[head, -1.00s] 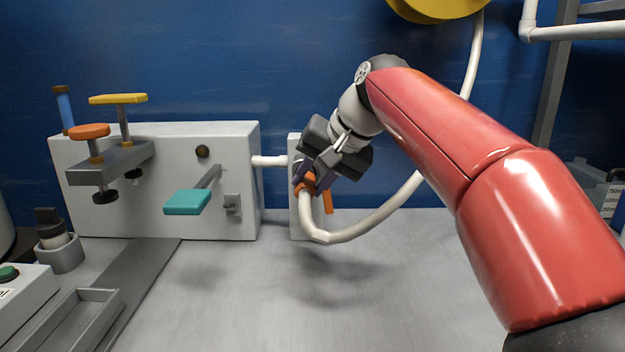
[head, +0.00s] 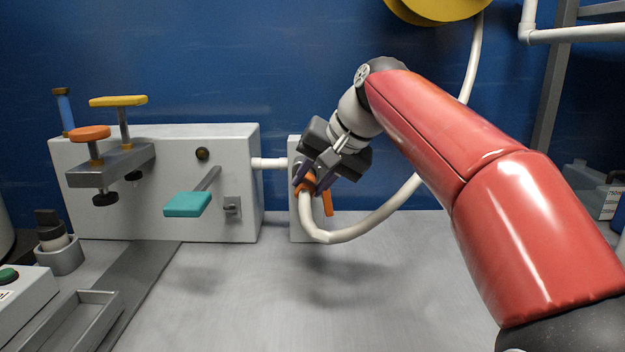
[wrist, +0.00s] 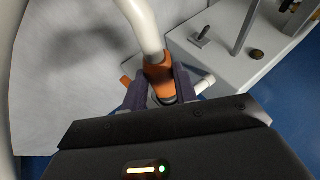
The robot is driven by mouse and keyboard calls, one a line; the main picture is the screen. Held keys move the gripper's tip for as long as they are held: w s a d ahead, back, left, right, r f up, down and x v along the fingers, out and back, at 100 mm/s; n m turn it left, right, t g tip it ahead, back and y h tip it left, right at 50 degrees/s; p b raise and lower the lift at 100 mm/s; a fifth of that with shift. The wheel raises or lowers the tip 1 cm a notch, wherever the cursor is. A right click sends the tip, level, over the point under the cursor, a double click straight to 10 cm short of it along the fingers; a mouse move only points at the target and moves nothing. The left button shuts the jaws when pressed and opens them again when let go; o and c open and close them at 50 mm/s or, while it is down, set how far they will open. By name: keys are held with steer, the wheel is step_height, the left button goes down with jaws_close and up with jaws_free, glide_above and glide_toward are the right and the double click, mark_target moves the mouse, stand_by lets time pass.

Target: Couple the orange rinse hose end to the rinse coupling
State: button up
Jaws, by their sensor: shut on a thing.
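The orange rinse hose end (head: 308,185) sits between the fingers of my gripper (head: 312,180), on a white hose (head: 345,236) that loops down and to the right. In the wrist view my gripper (wrist: 159,92) is shut on the orange hose end (wrist: 158,72), one dark finger on each side. The hose end is at the front of a narrow grey block (head: 297,222). The rinse coupling itself is mostly hidden behind the gripper and hose end. I cannot tell whether the two are joined. An orange lever (head: 327,203) hangs just right of the hose end.
Left of the block stands a wide grey panel (head: 150,220) with a teal paddle (head: 187,204) and orange and yellow clamp handles. A short white pipe (head: 269,164) links panel and block. A yellow reel (head: 435,8) hangs above.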

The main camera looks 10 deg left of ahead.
steer(key=shift+w, duration=0.5)
stand_by(0.4)
steer(key=o, duration=1.1)
steer(key=shift+a, duration=0.1)
